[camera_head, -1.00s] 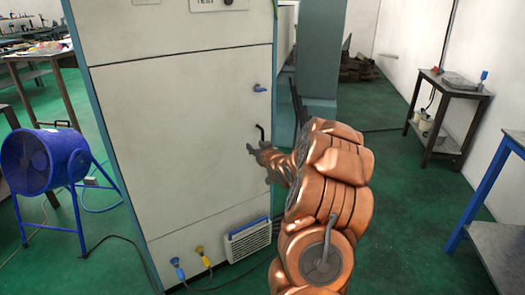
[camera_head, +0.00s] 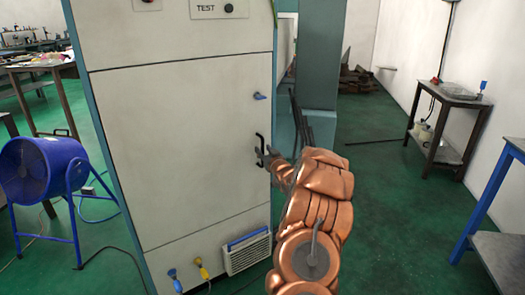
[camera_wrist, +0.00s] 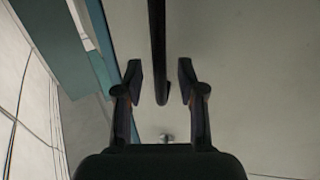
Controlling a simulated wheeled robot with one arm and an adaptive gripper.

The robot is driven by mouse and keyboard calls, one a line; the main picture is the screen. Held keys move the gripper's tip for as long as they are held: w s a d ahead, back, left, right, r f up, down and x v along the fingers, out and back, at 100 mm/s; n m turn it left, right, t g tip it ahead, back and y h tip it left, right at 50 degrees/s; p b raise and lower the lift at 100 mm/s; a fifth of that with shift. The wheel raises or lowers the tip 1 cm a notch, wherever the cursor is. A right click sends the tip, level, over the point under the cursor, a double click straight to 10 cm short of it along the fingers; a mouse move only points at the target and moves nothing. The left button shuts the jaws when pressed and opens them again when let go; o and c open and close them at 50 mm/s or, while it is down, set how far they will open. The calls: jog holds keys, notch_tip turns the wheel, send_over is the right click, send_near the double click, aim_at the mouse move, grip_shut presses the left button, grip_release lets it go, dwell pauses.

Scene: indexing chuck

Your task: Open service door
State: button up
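The service door (camera_head: 190,150) is a large pale panel on the front of a tall cabinet, and it looks closed. A black bar handle (camera_head: 260,142) stands upright near its right edge, with a small blue latch (camera_head: 259,96) above it. My gripper (camera_head: 266,155) is at the handle, level with its lower part. In the wrist view my gripper (camera_wrist: 160,82) is open, and the dark handle bar (camera_wrist: 158,45) runs between its two fingers with gaps on both sides. I cannot tell how deep the bar sits between them.
A vent unit (camera_head: 247,252) and blue and yellow plugs (camera_head: 202,271) are low on the cabinet. A blue fan (camera_head: 40,170) stands on the left. A small side table (camera_head: 450,95) and a blue-legged table (camera_head: 500,200) are on the right. Green floor (camera_head: 390,215) is clear between.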

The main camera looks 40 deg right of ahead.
jog(key=shift+x, duration=0.85)
grip_shut()
